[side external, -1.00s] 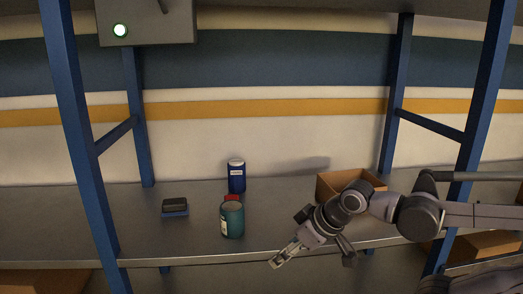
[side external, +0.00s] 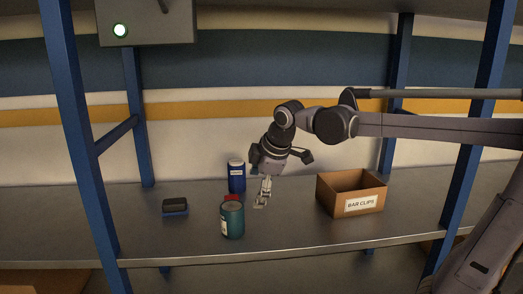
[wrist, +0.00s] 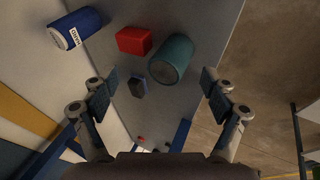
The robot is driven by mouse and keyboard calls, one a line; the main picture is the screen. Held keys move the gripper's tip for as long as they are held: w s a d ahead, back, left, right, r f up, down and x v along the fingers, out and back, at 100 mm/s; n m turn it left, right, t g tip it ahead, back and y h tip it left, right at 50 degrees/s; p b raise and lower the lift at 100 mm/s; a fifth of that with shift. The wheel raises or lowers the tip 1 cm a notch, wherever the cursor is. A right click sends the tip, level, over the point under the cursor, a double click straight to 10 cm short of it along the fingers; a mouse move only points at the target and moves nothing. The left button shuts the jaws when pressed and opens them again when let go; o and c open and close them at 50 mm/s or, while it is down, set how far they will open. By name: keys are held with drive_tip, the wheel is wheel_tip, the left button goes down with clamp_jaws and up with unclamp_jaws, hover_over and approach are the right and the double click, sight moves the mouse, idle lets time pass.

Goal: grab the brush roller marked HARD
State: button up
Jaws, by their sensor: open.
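The blue roller (side external: 237,178) stands upright towards the back of the shelf. In the wrist view it lies at the top left (wrist: 82,24), and its white label appears to read HARD. A teal roller (side external: 232,221) stands in front of it; in the wrist view it is right of centre at the top (wrist: 171,60). My gripper (side external: 264,197) is open and empty, above the shelf to the right of both rollers. In the wrist view its fingers (wrist: 157,90) are spread wide and touch nothing.
A red block (wrist: 133,40) sits between the rollers, mostly hidden from the side. A black and blue brush-like block (side external: 174,207) lies to the left. An open cardboard box labelled BAR CLIPS (side external: 350,203) stands to the right. Blue posts (side external: 86,140) frame the shelf.

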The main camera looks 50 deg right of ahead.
drive_tip(key=w+d+r+n+g+h, duration=0.1)
drive_tip(key=w+d+n, duration=0.25)
drive_tip(key=w, duration=0.25)
drive_tip(key=w+d+r+n+g, duration=0.1)
drive_tip(key=w+d+n, duration=0.2)
drive_tip(key=w+n, duration=0.25)
drive_tip(key=n+h, duration=0.1)
drive_tip(key=n, duration=0.5)
approach(237, 176)
drive_tip(key=w+d, duration=0.1)
drive_tip(key=w, duration=0.1)
drive_tip(key=shift+w+d+f+n+g, duration=0.3)
drive_tip(key=shift+d+f+g, duration=0.1)
drive_tip(key=shift+f+g, duration=0.1)
drive_tip(key=x, duration=1)
drive_tip(key=shift+w+d+f, duration=0.2)
drive_tip(key=shift+d+f, duration=0.05)
drive_tip(key=c, duration=1.4)
